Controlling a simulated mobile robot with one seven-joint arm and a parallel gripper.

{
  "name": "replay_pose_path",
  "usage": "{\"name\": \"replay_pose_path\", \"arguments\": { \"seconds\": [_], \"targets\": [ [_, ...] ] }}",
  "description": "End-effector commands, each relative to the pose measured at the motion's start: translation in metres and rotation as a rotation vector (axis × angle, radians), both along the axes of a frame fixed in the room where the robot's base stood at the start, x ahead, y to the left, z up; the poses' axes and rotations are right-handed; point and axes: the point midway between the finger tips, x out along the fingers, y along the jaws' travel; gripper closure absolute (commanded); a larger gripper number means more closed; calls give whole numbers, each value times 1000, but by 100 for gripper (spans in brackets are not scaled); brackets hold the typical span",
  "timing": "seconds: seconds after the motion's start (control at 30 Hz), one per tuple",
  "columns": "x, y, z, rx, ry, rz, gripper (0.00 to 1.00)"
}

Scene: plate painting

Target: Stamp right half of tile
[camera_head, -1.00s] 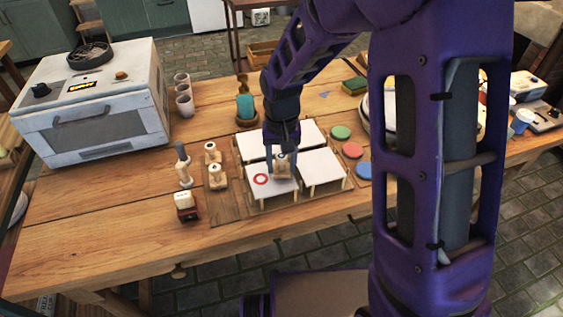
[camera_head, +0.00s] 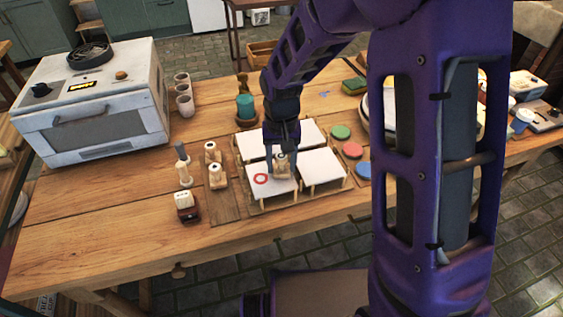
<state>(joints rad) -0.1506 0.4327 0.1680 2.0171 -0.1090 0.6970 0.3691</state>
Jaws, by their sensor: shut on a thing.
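Several white tiles stand on small supports on a wooden board on the table. The front-left tile (camera_head: 268,187) bears a red ring mark (camera_head: 261,179) on its left half. My gripper (camera_head: 282,163) is shut on a wooden stamp (camera_head: 282,158) over the right half of that tile. The stamp is upright; I cannot tell whether its face touches the tile. The front-right tile (camera_head: 320,168) is blank. The back tiles are partly hidden by my arm.
Two similar wooden stamps (camera_head: 216,175) (camera_head: 211,152) stand on the board at left. Green (camera_head: 340,132), red (camera_head: 352,150) and blue (camera_head: 364,170) round pads lie at right. A white oven (camera_head: 95,105) stands at far left. The table's front left is clear.

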Motion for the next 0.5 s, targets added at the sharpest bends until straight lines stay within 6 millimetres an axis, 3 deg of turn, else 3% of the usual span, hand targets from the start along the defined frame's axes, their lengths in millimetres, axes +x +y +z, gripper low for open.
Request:
{"name": "replay_pose_path", "arguments": {
  "seconds": [0.5],
  "targets": [
    [0, 0, 35, 0, 0, 0, 82]
  ]
}}
